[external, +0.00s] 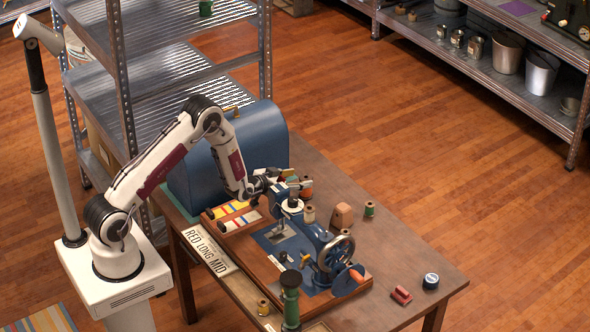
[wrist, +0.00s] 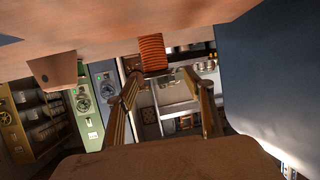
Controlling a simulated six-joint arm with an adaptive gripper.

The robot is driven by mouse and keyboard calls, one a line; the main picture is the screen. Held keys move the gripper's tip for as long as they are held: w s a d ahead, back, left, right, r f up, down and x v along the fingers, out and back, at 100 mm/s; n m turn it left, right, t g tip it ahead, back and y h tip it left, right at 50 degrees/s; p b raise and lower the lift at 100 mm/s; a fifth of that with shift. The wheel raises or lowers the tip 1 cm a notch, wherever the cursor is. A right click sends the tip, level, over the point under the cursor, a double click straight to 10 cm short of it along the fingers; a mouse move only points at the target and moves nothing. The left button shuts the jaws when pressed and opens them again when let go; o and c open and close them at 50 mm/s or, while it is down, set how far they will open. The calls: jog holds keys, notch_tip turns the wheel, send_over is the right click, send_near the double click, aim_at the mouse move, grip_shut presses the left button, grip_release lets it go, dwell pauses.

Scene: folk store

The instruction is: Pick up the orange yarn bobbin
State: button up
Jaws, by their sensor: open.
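The orange yarn bobbin (wrist: 152,53) shows ribbed thread in the wrist view, where the picture is turned over and the table is at the top. In the external view a small orange bobbin (external: 307,190) shows just right of my gripper (external: 283,182), partly hidden by it and the sewing machine. In the wrist view my gripper (wrist: 163,76) is open, its two fingers spread wide. The bobbin appears between and just beyond the fingertips, nearer the left one. No contact is visible. I cannot tell the exact gap.
The blue sewing machine (external: 318,240) stands right in front of my gripper. A blue rounded case (external: 262,135) stands behind. The table's far right side is mostly clear.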

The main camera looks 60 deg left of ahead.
aim_at(308, 177)
jog(key=shift+w, duration=0.15)
jog(key=shift+d+x, duration=0.2)
jog(key=shift+x, duration=2.25)
jog(key=c, duration=1.2)
